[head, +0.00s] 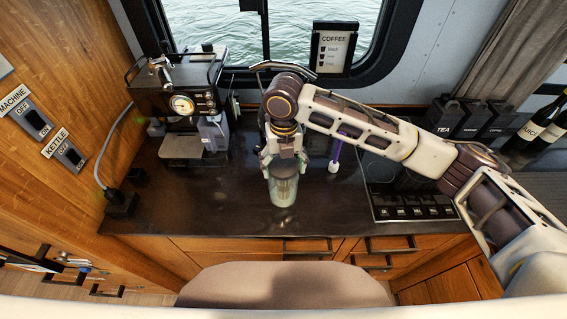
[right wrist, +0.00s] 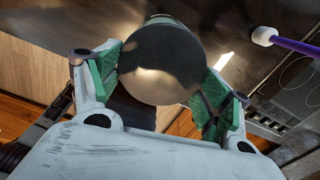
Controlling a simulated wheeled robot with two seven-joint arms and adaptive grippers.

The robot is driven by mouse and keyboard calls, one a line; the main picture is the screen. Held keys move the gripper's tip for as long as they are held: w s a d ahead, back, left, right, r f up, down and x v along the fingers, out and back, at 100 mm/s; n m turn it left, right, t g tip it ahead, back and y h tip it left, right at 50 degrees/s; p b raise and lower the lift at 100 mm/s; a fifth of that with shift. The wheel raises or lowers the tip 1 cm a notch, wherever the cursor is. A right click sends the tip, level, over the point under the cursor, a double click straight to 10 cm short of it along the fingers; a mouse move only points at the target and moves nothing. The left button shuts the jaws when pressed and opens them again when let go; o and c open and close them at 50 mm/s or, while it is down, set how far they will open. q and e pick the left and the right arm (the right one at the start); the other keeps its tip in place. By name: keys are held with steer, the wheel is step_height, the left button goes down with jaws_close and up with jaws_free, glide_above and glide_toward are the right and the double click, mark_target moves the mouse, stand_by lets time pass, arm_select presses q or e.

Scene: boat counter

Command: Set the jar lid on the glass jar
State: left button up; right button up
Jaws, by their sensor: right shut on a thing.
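The glass jar (head: 283,192) stands upright near the front of the dark counter, below my right gripper (head: 285,160). The jar lid (head: 284,170) is a round, dark, shiny disc. In the right wrist view the lid (right wrist: 162,62) sits between the green finger pads of my right gripper (right wrist: 162,85), which is shut on it. The lid is over the jar's mouth; I cannot tell whether it touches the rim. The fingers partly hide the lid in the head view, and the lid hides most of the jar in the wrist view. My left gripper is not in view.
A coffee machine (head: 180,95) stands at the back left. A purple-handled tool (head: 337,152) stands right of the jar, near the hob (head: 385,185). Black canisters (head: 470,118) and bottles (head: 540,122) are at the right. Bare counter lies left of the jar.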

steer(key=shift+f, duration=0.2)
steer(key=o, duration=0.9)
steer(key=shift+o, duration=0.2)
step_height(320, 180, up, 12)
stand_by(0.3)
stand_by(0.6)
